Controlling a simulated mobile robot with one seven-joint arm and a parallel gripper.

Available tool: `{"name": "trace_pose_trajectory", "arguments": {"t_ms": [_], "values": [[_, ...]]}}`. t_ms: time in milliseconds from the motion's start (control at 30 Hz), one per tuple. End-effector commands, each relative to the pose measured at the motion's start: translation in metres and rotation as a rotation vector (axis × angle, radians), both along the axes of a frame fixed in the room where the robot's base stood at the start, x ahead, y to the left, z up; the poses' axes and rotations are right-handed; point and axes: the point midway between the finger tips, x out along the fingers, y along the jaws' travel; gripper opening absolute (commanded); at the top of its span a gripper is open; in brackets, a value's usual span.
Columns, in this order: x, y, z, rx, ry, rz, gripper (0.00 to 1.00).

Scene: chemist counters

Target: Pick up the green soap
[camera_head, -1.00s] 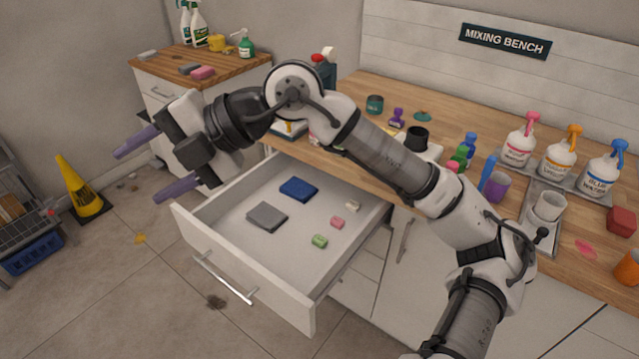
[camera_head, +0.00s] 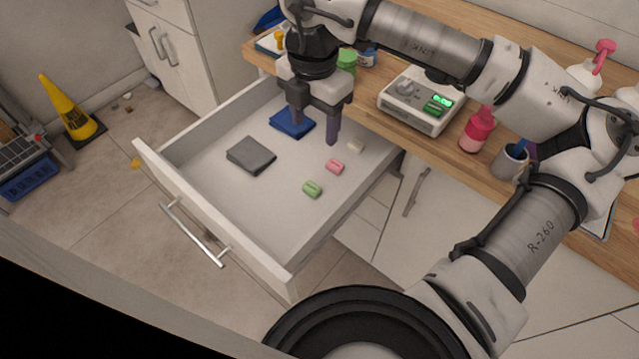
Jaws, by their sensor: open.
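The green soap (camera_head: 312,189) is a small light green block lying on the floor of the open white drawer (camera_head: 215,204), towards its front right part. My gripper (camera_head: 315,133) points down over the back of the drawer with its two purple-grey fingers apart and nothing between them. It is behind the green soap in the picture and apart from it. A pink soap (camera_head: 334,167) and a cream soap (camera_head: 356,146) lie in a row beyond the green soap.
A blue folded cloth (camera_head: 291,124) and a grey one (camera_head: 251,155) lie in the drawer. The drawer walls surround the soaps. A scale (camera_head: 418,101) and a pink bottle (camera_head: 477,131) stand on the wooden counter. A yellow cone (camera_head: 68,108) stands on the floor at left.

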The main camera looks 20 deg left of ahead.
Motion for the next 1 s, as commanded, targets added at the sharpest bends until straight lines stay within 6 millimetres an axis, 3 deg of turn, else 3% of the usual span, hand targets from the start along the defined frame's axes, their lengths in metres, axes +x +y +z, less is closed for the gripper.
{"name": "trace_pose_trajectory", "arguments": {"t_ms": [33,367,700,1000], "values": [[0.0,0.0,-0.018,0.001,-0.001,0.002,0.58],[-0.001,0.0,-0.048,0.002,0.0,0.002,0.58],[-0.001,0.001,-0.109,0.003,0.002,0.002,0.58],[0.001,0.001,-0.133,0.003,0.003,0.002,0.58]]}}
